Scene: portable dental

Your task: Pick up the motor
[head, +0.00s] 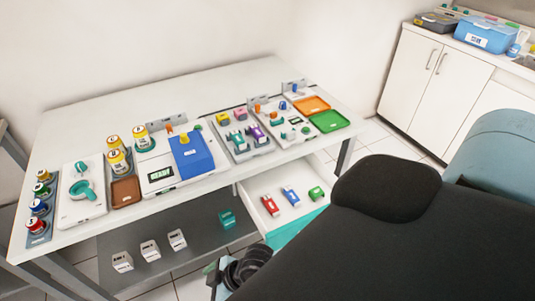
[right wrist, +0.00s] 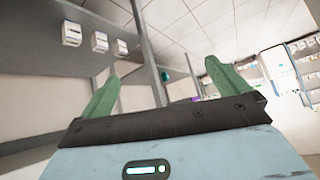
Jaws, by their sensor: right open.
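I cannot tell for certain which object is the motor. Small coloured devices stand in a grey tray (head: 262,151) on the table, among them a purple-and-teal one (head: 254,134) and a pink one (head: 239,114). A red block (head: 270,205), a blue block (head: 291,196) and a green block (head: 315,193) lie in the open drawer. My right gripper (right wrist: 165,70) shows in the right wrist view, its two green fingers wide apart with nothing between them. White boxes (right wrist: 71,34) on the dark shelf show beyond it. My left gripper is not in view.
The white table (head: 110,115) holds a blue box (head: 191,152), yellow-topped jars (head: 117,162), an orange tray (head: 312,104) and a green tray (head: 329,121). A lower shelf (head: 190,262) carries white boxes and a teal block (head: 227,219).

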